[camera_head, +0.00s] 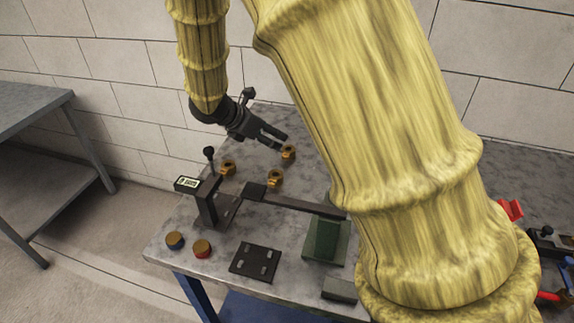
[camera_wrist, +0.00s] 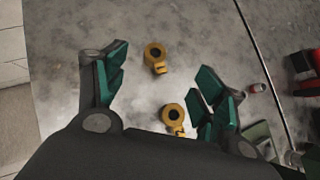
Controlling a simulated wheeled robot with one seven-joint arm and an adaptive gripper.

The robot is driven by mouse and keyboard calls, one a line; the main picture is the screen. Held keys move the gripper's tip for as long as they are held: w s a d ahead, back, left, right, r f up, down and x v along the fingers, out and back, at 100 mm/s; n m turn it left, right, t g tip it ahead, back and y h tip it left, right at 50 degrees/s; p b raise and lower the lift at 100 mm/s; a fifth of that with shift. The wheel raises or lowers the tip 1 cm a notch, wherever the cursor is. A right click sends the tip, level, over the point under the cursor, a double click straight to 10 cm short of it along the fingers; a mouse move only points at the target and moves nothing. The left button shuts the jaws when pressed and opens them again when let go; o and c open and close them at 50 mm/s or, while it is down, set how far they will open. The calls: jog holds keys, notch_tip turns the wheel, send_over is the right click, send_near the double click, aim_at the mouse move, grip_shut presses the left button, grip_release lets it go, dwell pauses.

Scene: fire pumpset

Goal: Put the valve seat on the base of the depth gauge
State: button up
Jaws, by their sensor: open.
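Several brass ring-like parts, apparently valve seats, lie on the grey table: a left one (camera_head: 228,168), a middle one (camera_head: 275,179) and a right one (camera_head: 289,153). The depth gauge (camera_head: 206,200) stands upright left of them, with a small display and a dark flat base (camera_head: 226,209); its base looks bare. My gripper (camera_head: 276,138) is open and empty above the table's back part, close to the right brass part. In the wrist view, two brass parts, one upper (camera_wrist: 155,55) and one lower (camera_wrist: 172,116), show between the open fingers (camera_wrist: 163,72).
A wall is behind the table. My arm hides much of the right side.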

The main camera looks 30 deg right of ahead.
aim_at(291, 151)
jog(key=shift+a+f+x, duration=0.15)
jog(key=shift+x, duration=1.85)
jog(key=shift+a+f+x, duration=0.2)
jog(key=shift+x, duration=1.8)
jog(key=shift+a+f+x, duration=0.15)
jog(key=shift+x, duration=1.85)
jog(key=shift+s, duration=0.15)
jog(key=c, duration=1.4)
grip_shut()
